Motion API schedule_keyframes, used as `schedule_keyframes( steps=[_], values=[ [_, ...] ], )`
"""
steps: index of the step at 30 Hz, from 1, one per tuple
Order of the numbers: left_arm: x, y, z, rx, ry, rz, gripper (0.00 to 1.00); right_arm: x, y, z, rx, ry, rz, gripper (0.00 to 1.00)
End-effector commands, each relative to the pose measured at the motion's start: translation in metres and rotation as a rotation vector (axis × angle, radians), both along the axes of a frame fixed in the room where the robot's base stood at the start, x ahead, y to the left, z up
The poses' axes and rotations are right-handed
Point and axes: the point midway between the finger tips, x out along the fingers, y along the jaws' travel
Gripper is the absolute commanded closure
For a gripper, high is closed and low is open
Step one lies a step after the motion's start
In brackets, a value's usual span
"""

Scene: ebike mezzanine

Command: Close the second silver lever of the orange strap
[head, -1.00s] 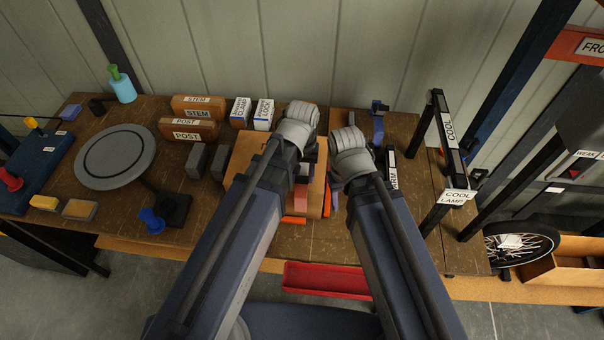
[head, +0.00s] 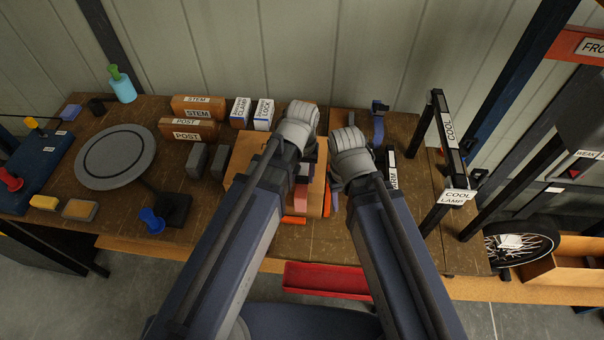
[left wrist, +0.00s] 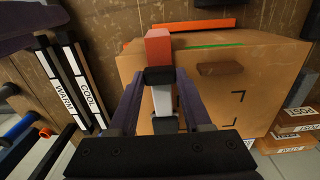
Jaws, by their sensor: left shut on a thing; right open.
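My left gripper (head: 303,172) is over the brown cardboard box (head: 247,152) on the workbench. In the left wrist view its purple fingers (left wrist: 162,108) are shut around a silver lever (left wrist: 161,97) with an orange-red end piece (left wrist: 158,46); a black band crosses between them. I cannot tell which lever of the strap it is. Parts of the orange strap (head: 294,220) show at the box's front and right edges, and an orange strip (left wrist: 195,26) lies beyond the box in the left wrist view. My right gripper (head: 337,188) is beside the box's right side, open, its fingers mostly hidden.
Labelled STEM and POST boxes (head: 190,135) and white boxes (head: 263,115) stand behind and left. A black rack (head: 447,140) labelled COOL and LAMP is right. A red tray (head: 328,280) is below the bench's front edge. A round grey plate (head: 115,157) is at left.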

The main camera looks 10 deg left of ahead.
Motion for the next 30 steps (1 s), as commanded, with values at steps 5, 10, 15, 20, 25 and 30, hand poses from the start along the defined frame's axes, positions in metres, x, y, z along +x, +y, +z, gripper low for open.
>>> schedule_keyframes(
  steps=[5, 10, 15, 20, 25, 30],
  values=[
    [-0.002, 0.000, -0.005, 0.000, 0.000, 0.000, 1.00, 0.000, 0.000, -0.005, 0.000, 0.000, 0.001, 0.50],
    [-0.006, 0.000, -0.017, 0.000, 0.002, 0.000, 1.00, 0.000, 0.000, -0.017, -0.001, 0.000, 0.003, 0.50],
    [-0.007, 0.000, -0.014, 0.000, 0.004, 0.000, 1.00, 0.000, 0.000, -0.014, -0.001, 0.000, 0.003, 0.50],
    [-0.006, 0.000, -0.014, 0.000, 0.003, 0.000, 0.35, 0.000, 0.000, -0.014, -0.001, 0.000, 0.003, 0.50],
    [-0.006, 0.000, -0.014, 0.000, 0.002, 0.000, 0.20, 0.000, 0.000, -0.014, -0.001, 0.000, 0.003, 0.50],
    [-0.005, 0.000, -0.014, 0.000, 0.001, 0.000, 0.20, 0.000, 0.000, -0.014, -0.001, 0.000, 0.003, 0.50]
  ],
)
